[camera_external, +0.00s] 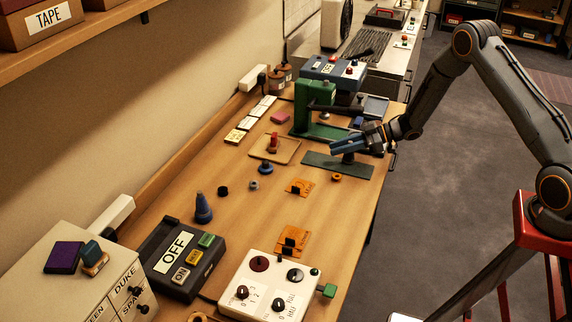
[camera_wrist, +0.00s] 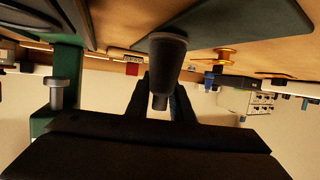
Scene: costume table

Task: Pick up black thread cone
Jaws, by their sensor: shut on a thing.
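The black thread cone (camera_wrist: 166,50) is in the middle of the wrist view, its wide base against the dark green mat (camera_wrist: 100,38) and its narrow end between my fingers. My gripper (camera_wrist: 160,92) is shut on it. In the external view, my gripper (camera_external: 340,146) is low over the dark green mat (camera_external: 325,164). The fingers hide most of the cone there; only a small dark part (camera_external: 347,158) shows beneath them.
A green sewing-machine-like stand (camera_external: 303,108) is close behind my gripper. An orange spool (camera_external: 336,177) lies in front of the mat. A wooden board (camera_external: 288,150) with a red piece is to the left. The table's right edge is close; the table's middle has free room.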

